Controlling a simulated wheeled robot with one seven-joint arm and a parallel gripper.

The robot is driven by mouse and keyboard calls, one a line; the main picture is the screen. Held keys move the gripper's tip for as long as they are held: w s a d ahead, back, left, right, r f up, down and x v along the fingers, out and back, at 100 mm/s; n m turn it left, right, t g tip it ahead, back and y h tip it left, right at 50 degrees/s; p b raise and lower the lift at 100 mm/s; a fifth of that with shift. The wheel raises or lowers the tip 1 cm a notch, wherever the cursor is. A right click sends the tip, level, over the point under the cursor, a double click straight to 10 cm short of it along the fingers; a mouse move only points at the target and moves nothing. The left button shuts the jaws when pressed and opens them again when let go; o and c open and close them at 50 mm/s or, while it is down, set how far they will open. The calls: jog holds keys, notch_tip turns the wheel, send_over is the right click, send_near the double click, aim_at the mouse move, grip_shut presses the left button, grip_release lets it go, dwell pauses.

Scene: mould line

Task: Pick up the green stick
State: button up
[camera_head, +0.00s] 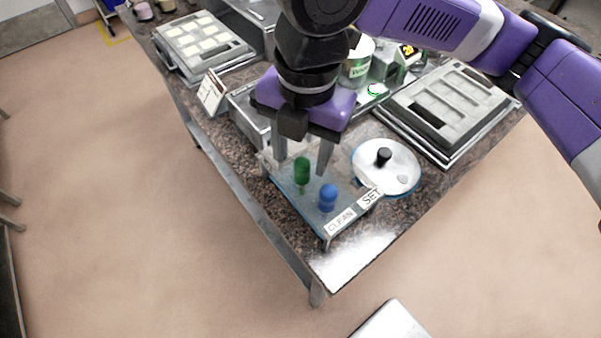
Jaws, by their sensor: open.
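The green stick (302,171) stands upright near the table's front corner, its thick green top uppermost on a thin pale lower part. It stands on a clear bluish rack (297,203). My gripper (301,166) points down with its two fingers apart, one to the left of the green stick and one to the right and behind. In this view the fingertips are about level with the green top. I cannot tell whether either finger touches it. A blue stick (327,196) stands to the right and nearer, outside the fingers.
Labels "CLEAN" (341,221) and "SET" (371,198) are on the rack's front. A round lidded pot (398,178) stands close to the right. A metal mould tray (465,128) lies behind it. A metal bin (244,116) is behind left. The table corner (350,265) is bare.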

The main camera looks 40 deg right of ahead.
aim_at(303, 161)
notch_tip(303, 161, down, 4)
jog(key=shift+w+d+f, duration=0.1)
jog(key=shift+d, duration=0.05)
jog(key=shift+c, duration=0.4)
grip_shut()
